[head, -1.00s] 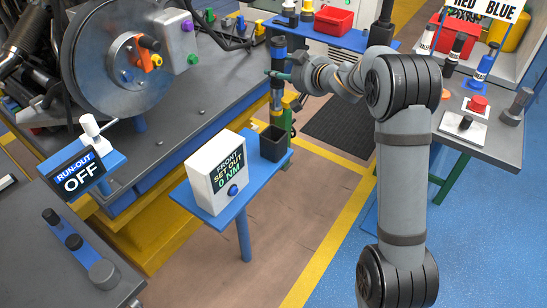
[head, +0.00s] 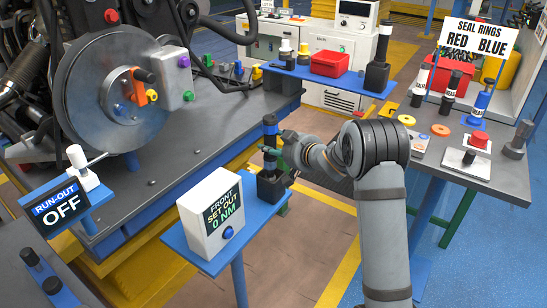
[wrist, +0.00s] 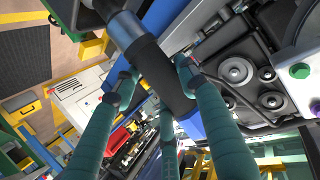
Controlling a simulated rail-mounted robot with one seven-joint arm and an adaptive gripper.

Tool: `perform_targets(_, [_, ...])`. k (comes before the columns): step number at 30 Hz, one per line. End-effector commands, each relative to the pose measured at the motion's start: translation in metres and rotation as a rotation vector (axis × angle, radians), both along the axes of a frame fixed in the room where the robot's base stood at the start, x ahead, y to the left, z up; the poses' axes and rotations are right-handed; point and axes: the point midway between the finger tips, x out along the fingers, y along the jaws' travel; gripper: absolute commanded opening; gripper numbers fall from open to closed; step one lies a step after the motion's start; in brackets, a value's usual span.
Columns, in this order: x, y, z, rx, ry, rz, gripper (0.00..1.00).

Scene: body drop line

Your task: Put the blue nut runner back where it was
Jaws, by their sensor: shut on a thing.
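The blue nut runner (head: 270,128) is upright in the head view, with a blue band near its top and a dark body. My gripper (head: 273,152) is shut on its middle. The tool's lower end is at the mouth of a black open-topped holder (head: 268,190) on a blue stand shelf (head: 262,213). How deep it sits inside is hidden.
A white box reading "FRONT SET OUT 0 NM" (head: 212,216) stands on the same shelf, left of the holder. A black tool (head: 383,42) stands in a holder on the back blue table beside a red bin (head: 330,63). The hub disc (head: 105,95) is at left.

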Motion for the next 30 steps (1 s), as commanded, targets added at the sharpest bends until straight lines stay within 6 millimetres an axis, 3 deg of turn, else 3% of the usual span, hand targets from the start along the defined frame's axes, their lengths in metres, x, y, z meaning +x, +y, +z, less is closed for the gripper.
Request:
perform_targets(8, [0.001,0.0,-0.036,0.002,-0.003,-0.001,0.0])
perform_targets(20, [0.001,0.0,-0.041,0.001,-0.006,0.001,0.0])
perform_targets(21, [0.0,0.0,-0.043,-0.001,0.001,0.0,0.44])
perform_targets(30, [0.0,0.0,-0.043,-0.001,0.002,0.0,0.6])
